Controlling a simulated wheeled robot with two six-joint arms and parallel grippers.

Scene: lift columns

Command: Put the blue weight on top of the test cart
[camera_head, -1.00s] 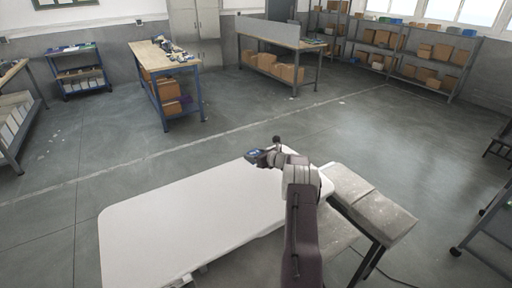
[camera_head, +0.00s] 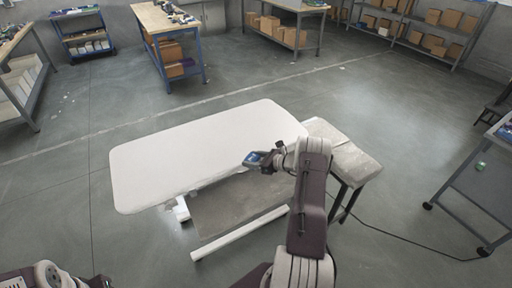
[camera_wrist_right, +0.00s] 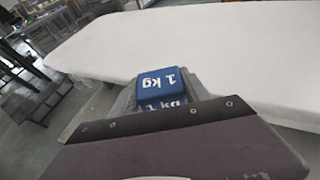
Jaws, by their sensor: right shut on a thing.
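My right gripper (camera_head: 274,157) is shut on the blue weight (camera_head: 254,158). The weight is held out past the near edge of the white-topped table. In the right wrist view the blue weight (camera_wrist_right: 176,82) shows white "1 kg" lettering and sits between the jaws. A grey wheeled cart (camera_head: 462,190), which looks like the test cart, stands at the right edge, partly cut off and well apart from the weight. Part of my left arm, with a dark end (camera_head: 98,282), shows at the bottom left; its jaws cannot be made out.
The white-topped table (camera_head: 200,145) fills the middle, with a grey bench (camera_head: 345,160) at its right end. A cable (camera_head: 400,238) lies on the floor toward the cart. A blue-legged workbench (camera_head: 165,20) and box shelves stand at the back. Floor between bench and cart is mostly open.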

